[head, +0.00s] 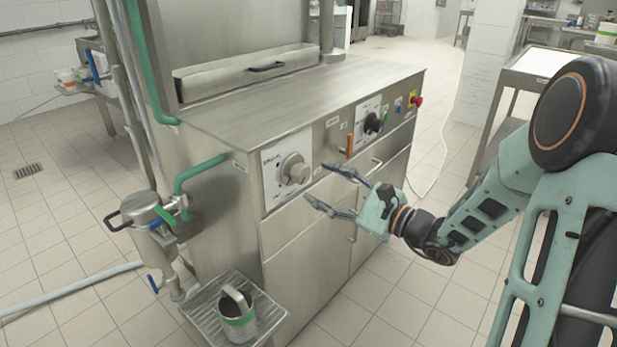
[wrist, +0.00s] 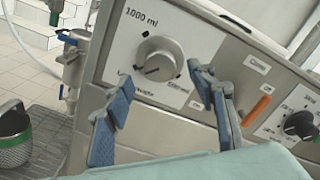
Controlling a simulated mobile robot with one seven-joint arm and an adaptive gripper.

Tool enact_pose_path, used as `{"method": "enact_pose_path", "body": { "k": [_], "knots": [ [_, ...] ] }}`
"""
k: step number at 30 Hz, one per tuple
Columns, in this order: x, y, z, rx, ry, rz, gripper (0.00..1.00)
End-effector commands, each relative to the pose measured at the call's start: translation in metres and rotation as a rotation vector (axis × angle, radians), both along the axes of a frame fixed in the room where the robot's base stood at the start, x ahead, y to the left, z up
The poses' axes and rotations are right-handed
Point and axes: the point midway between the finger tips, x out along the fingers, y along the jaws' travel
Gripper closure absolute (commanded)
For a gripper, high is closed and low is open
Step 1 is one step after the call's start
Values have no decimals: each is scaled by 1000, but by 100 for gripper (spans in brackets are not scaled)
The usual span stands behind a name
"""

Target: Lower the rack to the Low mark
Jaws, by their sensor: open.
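A ribbed metal rack (head: 205,307) sits low at the machine's front left corner, with a green-banded metal cup (head: 238,316) on it. The rack also shows at the lower left of the wrist view (wrist: 50,122), beside the cup (wrist: 13,140). No Low mark can be read. My gripper (head: 314,184) is open and empty before the left part of the front panel. In the wrist view its fingers (wrist: 160,74) spread on either side of a silver dial (wrist: 158,58) on a plate reading 1000 ml. I cannot tell whether they touch it.
The steel machine (head: 300,95) has an orange lever (head: 349,145), a black knob (head: 373,123) and a red button (head: 418,101) to the right. A valve canister (head: 155,228) with green piping stands at its left. The tiled floor in front is clear.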

Motion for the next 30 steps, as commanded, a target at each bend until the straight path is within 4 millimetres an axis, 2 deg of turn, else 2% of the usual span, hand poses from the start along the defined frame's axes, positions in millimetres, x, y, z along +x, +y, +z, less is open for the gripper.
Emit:
{"method": "enact_pose_path", "body": {
  "k": [1,6,10,16,24,28,30],
  "knots": [
    [-7,-10,0,0,0,-4,49],
    [-25,-33,0,0,0,-3,49],
    [-33,-43,0,0,0,-1,49],
    [-37,-46,0,-1,-1,1,49],
    [-39,-42,0,-13,9,16,49],
    [-56,-17,-4,-95,71,103,49],
    [-73,0,-10,-178,126,177,49]
  ]
}}
